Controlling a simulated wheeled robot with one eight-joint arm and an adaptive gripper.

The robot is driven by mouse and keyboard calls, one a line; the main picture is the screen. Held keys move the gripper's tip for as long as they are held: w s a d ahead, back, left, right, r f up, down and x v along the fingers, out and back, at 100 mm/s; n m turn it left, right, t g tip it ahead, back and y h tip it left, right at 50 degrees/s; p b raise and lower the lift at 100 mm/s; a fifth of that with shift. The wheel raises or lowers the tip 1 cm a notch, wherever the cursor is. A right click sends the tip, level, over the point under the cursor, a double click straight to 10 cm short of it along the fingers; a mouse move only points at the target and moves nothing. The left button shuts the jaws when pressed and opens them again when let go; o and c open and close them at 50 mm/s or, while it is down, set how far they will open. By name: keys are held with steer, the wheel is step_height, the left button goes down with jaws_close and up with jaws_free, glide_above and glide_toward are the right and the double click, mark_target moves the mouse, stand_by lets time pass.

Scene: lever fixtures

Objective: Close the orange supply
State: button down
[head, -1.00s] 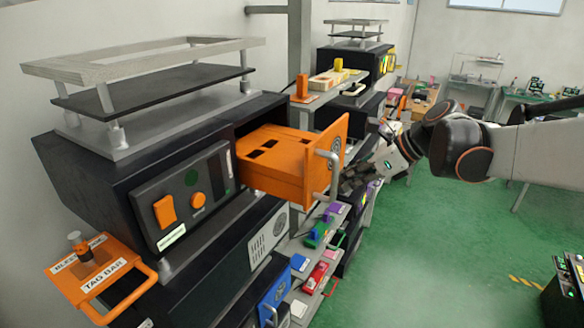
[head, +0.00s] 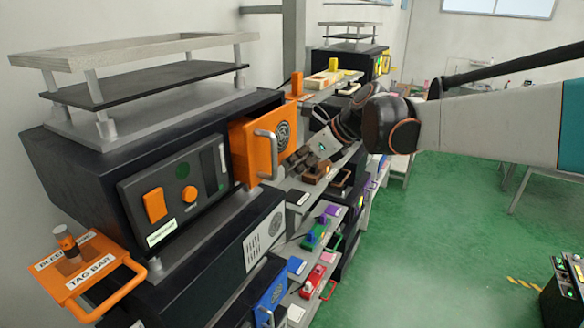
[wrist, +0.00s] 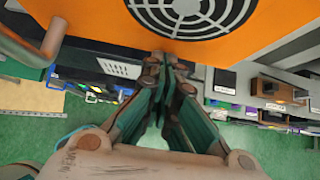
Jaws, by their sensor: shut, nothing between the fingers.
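The orange drawer (head: 262,140) is in the upper black cabinet (head: 95,170) in the head view. Its front stands a little out from the cabinet face, with a short strip of its side showing. It has a round vent grille and a grey bar handle (head: 268,155). My gripper (head: 306,168) is at the right of the drawer front, low down. In the wrist view the shut, empty fingers (wrist: 166,62) point at the lower edge of the orange front (wrist: 215,42), below the grille. I cannot tell whether they touch it. The handle (wrist: 48,42) is at the left, clear of the fingers.
An orange tag bar (head: 92,272) with a knob juts out at the lower left. A control panel (head: 175,190) is left of the drawer. A blue-fronted unit (head: 272,292) and shelves with small coloured fixtures lie below. Green floor (head: 440,250) at the right is open.

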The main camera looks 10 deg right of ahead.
mark_target(283, 160)
steer(key=w+a, duration=0.2)
steer(key=shift+w+a, duration=0.3)
steer(key=shift+a, duration=0.1)
steer(key=shift+d, duration=0.15)
